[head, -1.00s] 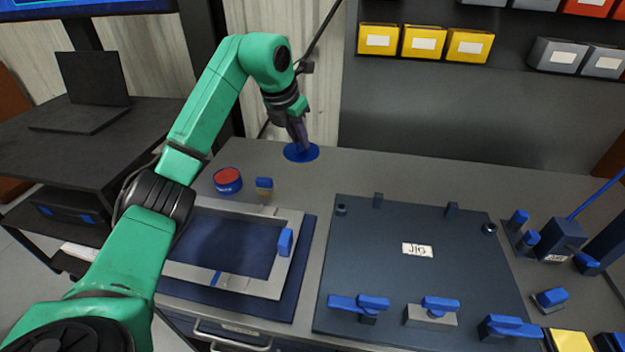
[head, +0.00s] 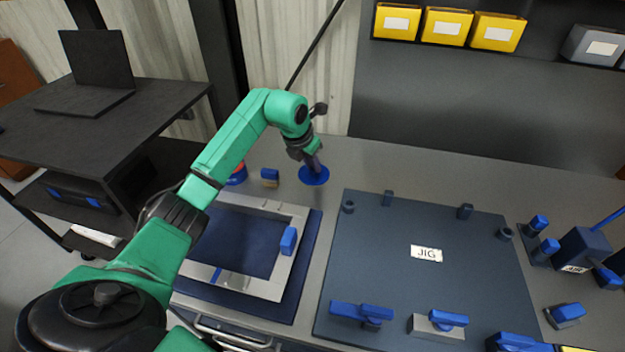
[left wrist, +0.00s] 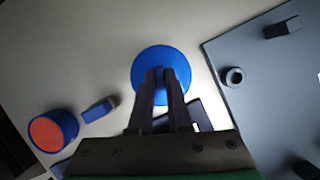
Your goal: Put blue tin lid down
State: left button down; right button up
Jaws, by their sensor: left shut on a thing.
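The blue tin lid (head: 314,176) is a round blue disc at the back of the grey bench, left of the jig plate's far corner. My left gripper (head: 314,160) reaches down to it and is shut on it. In the left wrist view the lid (left wrist: 163,62) shows beyond the fingertips (left wrist: 160,76), which meet at a small knob on it. I cannot tell whether the lid touches the bench top. The blue tin with a red top (left wrist: 54,131) stands to the left, partly behind my arm in the head view. My right gripper is not in view.
A blue-handled brush or block (head: 270,178) lies left of the lid. A grey frame (head: 268,287) on a blue mat lies in front. The dark jig plate (head: 380,270) with clamps fills the right. Bare bench (head: 370,160) surrounds the lid.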

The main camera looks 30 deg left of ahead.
aim_at(310, 177)
pick_arm(q)
notch_tip(310, 177, down, 6)
jog(key=shift+f+p, duration=0.2)
jog(key=shift+p, duration=0.15)
jog(key=c, duration=0.9)
grip_release()
jog(key=shift+f, duration=0.1)
jog(key=shift+o, duration=0.2)
jog(key=b+v, duration=0.1)
jog(key=v, duration=1.1)
jog(key=shift+s, duration=0.1)
